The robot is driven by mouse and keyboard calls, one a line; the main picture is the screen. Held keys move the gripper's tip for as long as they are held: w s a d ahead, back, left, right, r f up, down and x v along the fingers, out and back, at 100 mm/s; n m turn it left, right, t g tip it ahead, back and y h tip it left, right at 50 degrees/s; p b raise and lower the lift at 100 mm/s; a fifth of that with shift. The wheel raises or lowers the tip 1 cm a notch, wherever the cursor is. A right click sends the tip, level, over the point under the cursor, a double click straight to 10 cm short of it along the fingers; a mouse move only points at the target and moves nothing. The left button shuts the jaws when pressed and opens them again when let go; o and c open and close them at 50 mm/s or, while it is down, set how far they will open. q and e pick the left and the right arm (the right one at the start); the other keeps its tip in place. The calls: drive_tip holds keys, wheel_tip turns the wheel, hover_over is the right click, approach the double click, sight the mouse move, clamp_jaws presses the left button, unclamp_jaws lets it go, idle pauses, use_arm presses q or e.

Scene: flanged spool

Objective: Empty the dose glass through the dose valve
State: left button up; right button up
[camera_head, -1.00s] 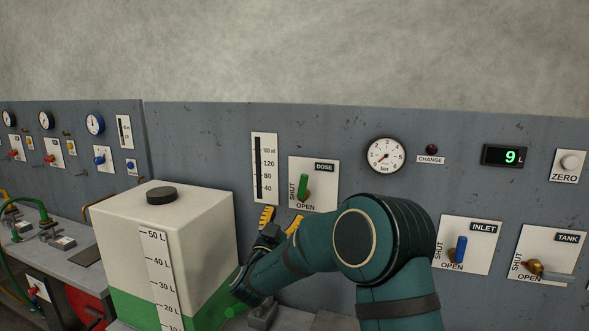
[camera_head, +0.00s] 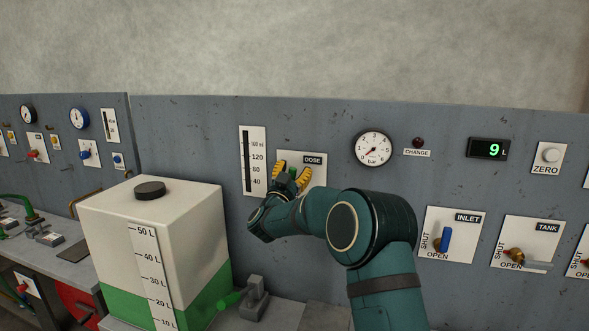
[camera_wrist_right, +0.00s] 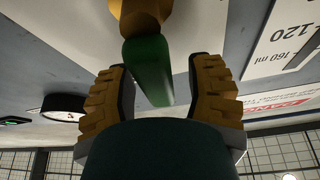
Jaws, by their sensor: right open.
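The dose valve's green handle (camera_head: 293,173) sits on the white DOSE plate (camera_head: 318,174) on the grey panel. My right gripper (camera_head: 291,176) is open at the plate, its yellow fingers on either side of the handle. In the right wrist view, the green handle (camera_wrist_right: 149,72) hangs from a brass hub between the open fingers (camera_wrist_right: 163,75), with gaps at both sides. The dose glass (camera_head: 253,160), a tall narrow scale marked in ml, is left of the plate; its level is unclear. My left gripper is not in view.
A white tank (camera_head: 150,220) with green liquid stands at lower left. A pressure gauge (camera_head: 372,148), a display reading 9 L (camera_head: 489,148), the INLET valve (camera_head: 446,239) and the TANK valve (camera_head: 515,254) are to the right. My arm passes in front of the lower panel.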

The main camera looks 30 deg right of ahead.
drive_tip(key=shift+w+d+r, duration=0.1)
drive_tip(key=shift+w+d, duration=0.05)
drive_tip(key=shift+d, duration=0.05)
clamp_jaws()
drive_tip(key=shift+w+d, duration=0.1)
drive_tip(key=shift+f, duration=0.2)
